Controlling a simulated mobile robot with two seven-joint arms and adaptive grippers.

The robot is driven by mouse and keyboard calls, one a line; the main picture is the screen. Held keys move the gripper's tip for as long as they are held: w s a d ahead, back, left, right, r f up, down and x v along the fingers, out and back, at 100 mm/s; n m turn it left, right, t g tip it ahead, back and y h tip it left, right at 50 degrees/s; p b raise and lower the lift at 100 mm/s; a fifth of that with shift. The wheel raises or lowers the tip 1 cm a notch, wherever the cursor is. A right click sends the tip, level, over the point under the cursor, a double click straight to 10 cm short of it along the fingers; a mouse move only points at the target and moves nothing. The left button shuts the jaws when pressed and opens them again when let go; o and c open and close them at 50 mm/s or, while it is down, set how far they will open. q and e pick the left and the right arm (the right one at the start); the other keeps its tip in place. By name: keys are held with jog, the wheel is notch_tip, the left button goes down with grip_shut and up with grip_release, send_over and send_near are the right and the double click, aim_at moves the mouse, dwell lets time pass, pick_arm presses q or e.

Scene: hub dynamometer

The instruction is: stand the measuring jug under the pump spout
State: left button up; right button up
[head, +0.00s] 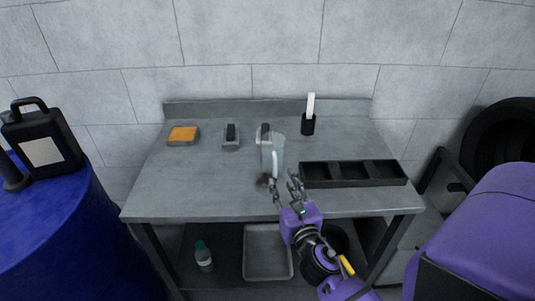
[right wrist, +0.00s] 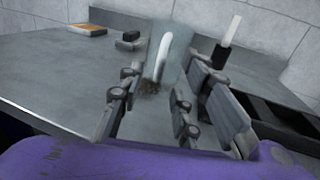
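The measuring jug (head: 277,150) is a clear, see-through vessel with a white handle, upright on the grey bench. It also shows in the right wrist view (right wrist: 178,66), its handle facing me. My right gripper (head: 287,180) is just in front of the jug, at handle height or a little lower. In the right wrist view its fingers (right wrist: 165,80) are spread, with the handle in line between the fingertips; I cannot tell whether they touch it. A pump spout is not clearly visible; a dark upright piece (head: 12,175) stands on the blue drum at the left edge. My left gripper is out of view.
The blue drum (head: 60,240) carries a black canister (head: 40,140). On the bench (head: 190,185) are an orange-topped block (head: 183,134), a small grey-black item (head: 231,134), a black cup with a white stick (head: 309,120) and a black divided tray (head: 350,174). The bench's front left is clear.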

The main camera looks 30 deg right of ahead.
aim_at(276, 169)
jog(key=x, duration=0.2)
jog(key=shift+w+d+r, duration=0.2)
jog(key=shift+w, duration=0.15)
jog(key=p+x, duration=0.1)
jog(key=x, duration=0.3)
jog(key=shift+w+d, duration=0.2)
jog(key=shift+w, duration=0.2)
grip_shut()
